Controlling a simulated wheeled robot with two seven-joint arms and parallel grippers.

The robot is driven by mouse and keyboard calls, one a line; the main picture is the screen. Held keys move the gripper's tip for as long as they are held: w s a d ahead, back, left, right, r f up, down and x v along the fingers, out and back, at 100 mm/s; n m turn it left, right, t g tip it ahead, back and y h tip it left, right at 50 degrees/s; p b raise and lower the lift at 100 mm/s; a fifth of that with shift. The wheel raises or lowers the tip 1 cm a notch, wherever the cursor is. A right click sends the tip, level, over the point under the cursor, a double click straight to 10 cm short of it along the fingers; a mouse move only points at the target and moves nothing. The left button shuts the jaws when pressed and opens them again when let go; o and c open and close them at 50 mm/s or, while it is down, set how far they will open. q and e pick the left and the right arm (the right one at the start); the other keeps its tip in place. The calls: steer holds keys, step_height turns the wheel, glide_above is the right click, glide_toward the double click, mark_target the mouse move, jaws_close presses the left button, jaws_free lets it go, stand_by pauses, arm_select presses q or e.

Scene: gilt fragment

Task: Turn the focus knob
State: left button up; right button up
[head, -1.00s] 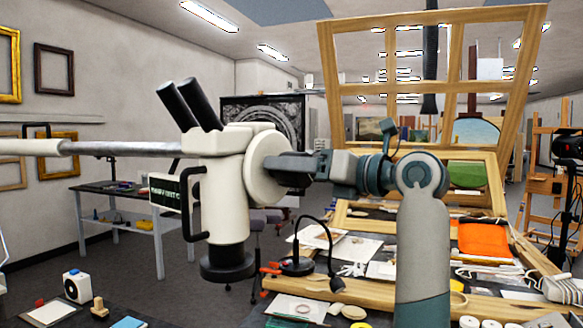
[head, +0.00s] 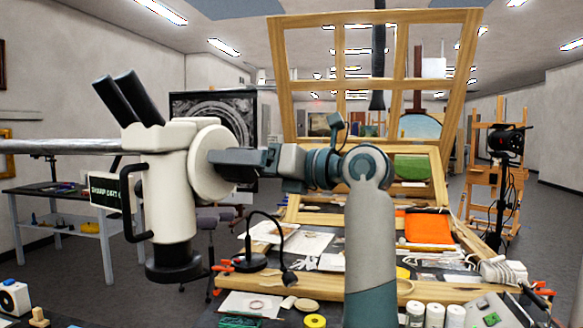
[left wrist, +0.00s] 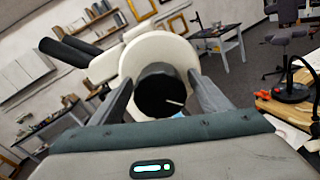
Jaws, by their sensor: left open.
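A cream stereo microscope (head: 170,195) with black eyepieces hangs on a horizontal grey boom at the left of the head view. A round cream disc (head: 213,135) is on its right side. In the left wrist view the black focus knob (left wrist: 158,88), with a thin white mark, stands in front of that disc (left wrist: 165,48). My left gripper (head: 222,157) is at the disc in the head view, hiding the knob. In the left wrist view my left gripper (left wrist: 162,95) is open, with one finger on each side of the knob. Contact cannot be told. My right gripper is not visible.
A workbench with a black lamp (head: 250,262), papers, an orange cloth (head: 428,228) and several white jars (head: 435,315) lies right of the microscope. A large wooden frame (head: 385,75) stands behind it. A side table (head: 70,190) is at the left.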

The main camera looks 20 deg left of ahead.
arm_select(q)
steer(key=d+b, duration=0.3)
steer(key=d, duration=1.4)
steer(key=shift+s, duration=0.35)
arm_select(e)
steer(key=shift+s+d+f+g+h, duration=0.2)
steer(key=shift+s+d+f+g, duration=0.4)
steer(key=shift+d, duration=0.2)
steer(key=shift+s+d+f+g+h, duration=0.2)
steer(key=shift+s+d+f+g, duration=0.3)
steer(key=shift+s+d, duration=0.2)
arm_select(q)
steer(key=shift+a, duration=0.1)
steer(key=shift+r, duration=0.15)
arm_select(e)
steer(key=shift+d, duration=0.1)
